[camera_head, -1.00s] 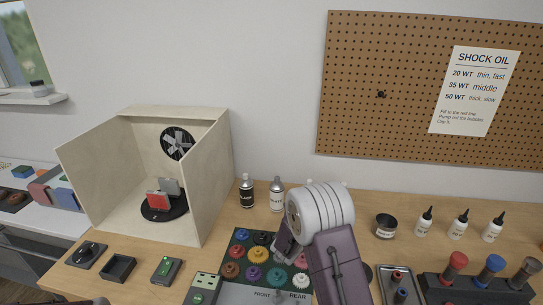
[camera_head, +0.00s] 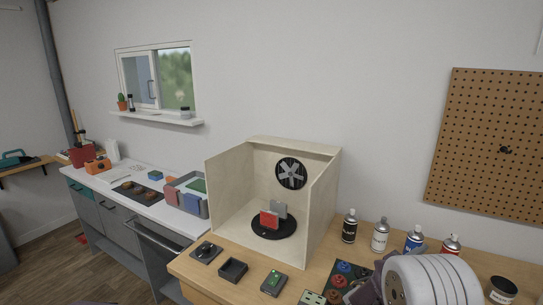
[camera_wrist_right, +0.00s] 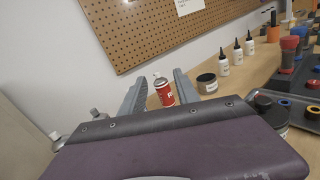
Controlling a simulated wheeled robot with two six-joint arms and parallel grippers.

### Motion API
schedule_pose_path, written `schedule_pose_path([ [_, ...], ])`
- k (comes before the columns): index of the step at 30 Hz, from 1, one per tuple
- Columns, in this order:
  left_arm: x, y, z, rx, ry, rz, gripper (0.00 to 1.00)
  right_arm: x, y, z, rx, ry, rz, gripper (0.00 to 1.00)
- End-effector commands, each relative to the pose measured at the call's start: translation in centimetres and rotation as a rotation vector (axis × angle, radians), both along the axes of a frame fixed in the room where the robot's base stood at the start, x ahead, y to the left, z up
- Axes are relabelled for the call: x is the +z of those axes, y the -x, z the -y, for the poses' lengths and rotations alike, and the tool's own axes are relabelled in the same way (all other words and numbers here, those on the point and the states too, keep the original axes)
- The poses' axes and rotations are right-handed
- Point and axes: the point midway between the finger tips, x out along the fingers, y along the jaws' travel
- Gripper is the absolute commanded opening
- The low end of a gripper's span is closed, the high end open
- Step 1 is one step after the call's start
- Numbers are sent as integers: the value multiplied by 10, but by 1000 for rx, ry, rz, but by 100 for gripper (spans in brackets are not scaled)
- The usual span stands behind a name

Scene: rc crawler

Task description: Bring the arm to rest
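My right arm shows at the lower right of the head view, with its white ribbed section over the bench and purple parts beside it. The right gripper (camera_wrist_right: 159,84) shows in the wrist view as two grey fingers standing apart, with nothing held between them. A red-labelled spray can (camera_wrist_right: 163,94) appears in the gap, beyond the fingers. My left gripper does not show.
The wooden bench (camera_head: 225,261) carries an open booth (camera_head: 321,209) with a fan and turntable, small trays and several spray cans (camera_head: 380,236). A tin (camera_head: 501,290) stands at right. A white counter (camera_head: 150,205) is at left. The pegboard (camera_head: 490,150) hangs behind.

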Motion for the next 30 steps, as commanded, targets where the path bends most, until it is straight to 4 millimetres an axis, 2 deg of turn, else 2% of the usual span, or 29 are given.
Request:
schedule_pose_path([
  [2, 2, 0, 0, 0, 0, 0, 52, 3, 23, 6, -71, -68, 22, 38],
  [5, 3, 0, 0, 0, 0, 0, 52, -7, 56, 10, -173, -185, 44, 38],
  [8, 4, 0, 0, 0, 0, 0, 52, -25, 92, 9, -287, -330, 73, 38],
  [11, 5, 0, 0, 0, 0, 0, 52, -51, 132, -3, -421, -514, 118, 38],
  [14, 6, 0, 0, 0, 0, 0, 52, -88, 177, -34, -598, -768, 195, 38],
  [15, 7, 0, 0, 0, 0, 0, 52, -105, 195, -54, -683, -890, 239, 38],
  [17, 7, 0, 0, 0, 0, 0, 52, -129, 216, -92, -824, -1084, 327, 38],
  [18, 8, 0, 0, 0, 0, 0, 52, -142, 225, -118, -919, -1205, 393, 38],
  [21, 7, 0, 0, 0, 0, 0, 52, -163, 231, -176, -1141, -1451, 569, 38],
  [24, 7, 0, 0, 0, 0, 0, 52, -173, 223, -211, -1313, -1595, 727, 38],
  [27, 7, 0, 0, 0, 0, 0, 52, -175, 209, -228, -1401, -1678, 850, 38],
  [30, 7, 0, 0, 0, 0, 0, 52, -174, 199, -230, -1410, -1712, 906, 38],
])
